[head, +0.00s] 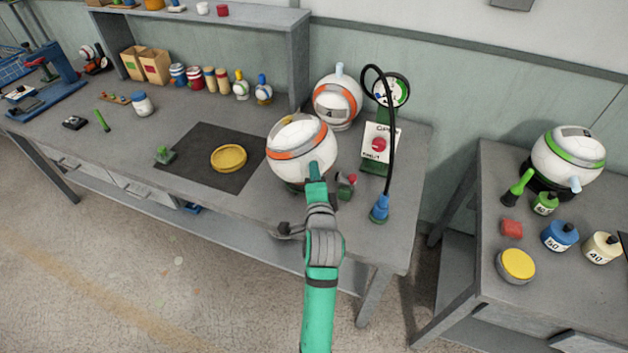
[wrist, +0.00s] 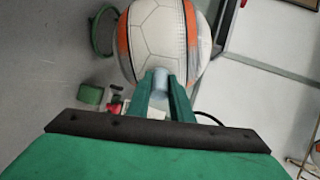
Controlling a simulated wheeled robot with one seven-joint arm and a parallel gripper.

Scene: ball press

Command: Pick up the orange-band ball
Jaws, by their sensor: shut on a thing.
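A white ball with an orange band (head: 290,137) is at the front of the bench, right of the dark mat. It fills the top middle of the wrist view (wrist: 152,45), with orange patches at both sides. My gripper (head: 314,172) is at the ball's near right side. In the wrist view, its green fingers (wrist: 161,88) are closed on the ball's short pale-blue stub (wrist: 160,78). Something dark shows below the ball; I cannot tell whether the ball touches it. A second orange-band ball (head: 336,101), with a pale-blue stub on top, stands behind.
A gauge stand (head: 379,143) with a black hose stands close on the right. A small red-knobbed item (head: 346,185) is beside my gripper. A yellow dish (head: 229,158) lies on the dark mat (head: 190,145). A green-band ball (head: 568,155) is on the right table.

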